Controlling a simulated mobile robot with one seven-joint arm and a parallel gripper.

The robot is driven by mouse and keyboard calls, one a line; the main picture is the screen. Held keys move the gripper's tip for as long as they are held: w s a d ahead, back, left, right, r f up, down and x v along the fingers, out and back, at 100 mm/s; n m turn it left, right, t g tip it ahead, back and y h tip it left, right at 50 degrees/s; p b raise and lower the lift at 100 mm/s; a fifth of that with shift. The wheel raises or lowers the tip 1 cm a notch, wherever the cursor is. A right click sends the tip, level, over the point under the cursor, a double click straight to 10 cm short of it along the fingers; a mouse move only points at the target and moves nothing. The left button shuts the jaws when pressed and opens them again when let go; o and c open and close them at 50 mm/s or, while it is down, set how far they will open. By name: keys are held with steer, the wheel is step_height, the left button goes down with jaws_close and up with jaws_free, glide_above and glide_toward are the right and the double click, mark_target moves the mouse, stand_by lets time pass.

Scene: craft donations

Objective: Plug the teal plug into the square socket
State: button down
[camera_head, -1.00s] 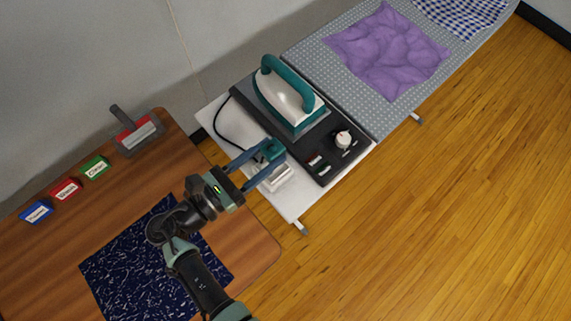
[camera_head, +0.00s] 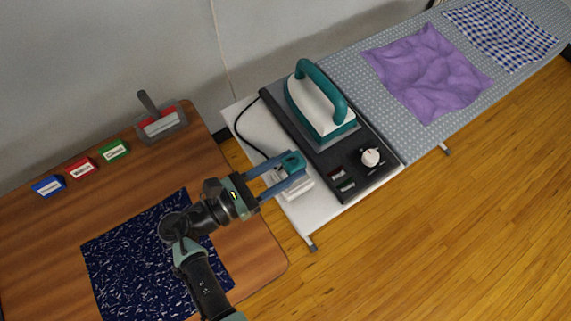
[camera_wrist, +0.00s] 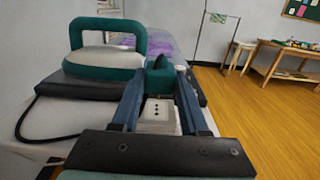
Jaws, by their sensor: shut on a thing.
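The teal plug (camera_head: 291,163) is between the fingertips of my gripper (camera_head: 278,179), which is shut on it. The plug also shows in the wrist view (camera_wrist: 159,76), held at the far end of the fingers. A white socket block (camera_head: 298,186) sits on the white board end, partly hidden by the fingers in the head view. In the wrist view the socket block (camera_wrist: 157,118) shows a face with several dark holes, below and nearer than the plug. The plug appears above the block and apart from it; the exact gap is hard to judge. A black cord (camera_head: 241,134) runs across the board end.
The teal iron (camera_head: 321,101) stands on a black base (camera_head: 352,151) with a white knob (camera_head: 370,157), close beside the socket block. Purple cloth (camera_head: 428,70) lies on the ironing board. A wooden table (camera_head: 250,258) with dark blue cloth is at left.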

steer(key=shift+f+b, duration=1.05)
steer(key=shift+f, duration=0.25)
steer(key=shift+r+p, duration=0.1)
steer(key=shift+p, duration=0.8)
stand_by(0.9)
steer(key=shift+f+b, duration=0.5)
steer(key=shift+f, duration=0.25)
stand_by(0.3)
steer(key=shift+c, duration=1.7)
jaws_free()
steer(key=shift+a, duration=0.1)
steer(key=b+v, duration=0.2)
steer(key=v, duration=1.1)
